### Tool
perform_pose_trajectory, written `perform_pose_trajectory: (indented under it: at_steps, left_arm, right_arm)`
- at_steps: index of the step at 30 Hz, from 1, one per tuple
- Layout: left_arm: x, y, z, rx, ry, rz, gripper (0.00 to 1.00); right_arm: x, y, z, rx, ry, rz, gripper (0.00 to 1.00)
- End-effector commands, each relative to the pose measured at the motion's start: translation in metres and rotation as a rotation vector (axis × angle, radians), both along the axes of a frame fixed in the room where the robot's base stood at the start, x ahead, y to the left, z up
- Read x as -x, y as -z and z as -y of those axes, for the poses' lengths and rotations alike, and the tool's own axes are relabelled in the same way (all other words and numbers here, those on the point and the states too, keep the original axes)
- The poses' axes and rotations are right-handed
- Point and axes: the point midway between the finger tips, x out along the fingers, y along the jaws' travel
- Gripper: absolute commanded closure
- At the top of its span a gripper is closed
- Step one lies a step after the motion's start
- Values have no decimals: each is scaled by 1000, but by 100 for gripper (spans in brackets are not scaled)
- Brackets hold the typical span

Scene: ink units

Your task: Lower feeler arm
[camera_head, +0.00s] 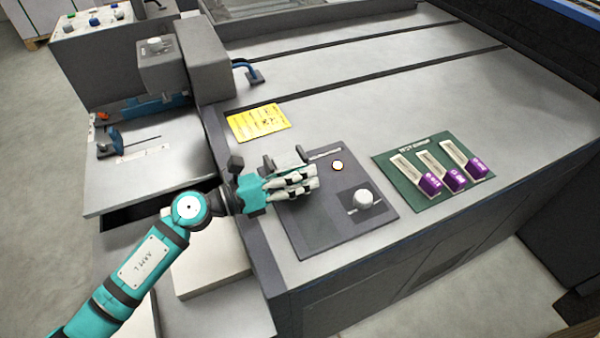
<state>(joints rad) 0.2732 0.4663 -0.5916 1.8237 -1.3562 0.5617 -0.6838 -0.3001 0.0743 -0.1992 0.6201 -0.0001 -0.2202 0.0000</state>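My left gripper (297,183), teal with pale grey fingers, is over the left part of a dark control panel (325,232) on the machine top. The fingers overlap in this view, so I cannot tell whether they are open, shut or touching anything. The panel has a small lit round button (337,166) and a pale knob (363,199) to the right of the fingers. The gripper hides part of the panel. I cannot tell for sure which part is the feeler arm. My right gripper is not in view.
A green board (434,171) with three purple-ended sliders lies right of the panel. A yellow label (257,122) lies behind the gripper. A blue lever (109,142) stands on the left tray (150,175). The grey machine top (380,85) behind is mostly clear.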

Motion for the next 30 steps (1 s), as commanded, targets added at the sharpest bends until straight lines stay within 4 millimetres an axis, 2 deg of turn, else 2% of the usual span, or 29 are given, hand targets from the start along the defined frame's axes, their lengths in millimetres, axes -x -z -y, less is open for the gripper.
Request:
perform_pose_trajectory:
  at_steps: [5,8,21,25,30]
  left_arm:
    - [-1,1,-3,-2,-5,1,63]
    - [2,1,-11,-3,-6,1,63]
    - [38,1,-90,-3,-3,-1,63]
    - [43,0,-104,-1,-3,-1,63]
    - [46,0,-111,-1,-1,1,63]
  right_arm:
    - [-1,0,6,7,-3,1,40]
    - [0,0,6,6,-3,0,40]
    - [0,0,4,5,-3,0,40]
    - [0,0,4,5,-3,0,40]
    - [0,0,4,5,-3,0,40]
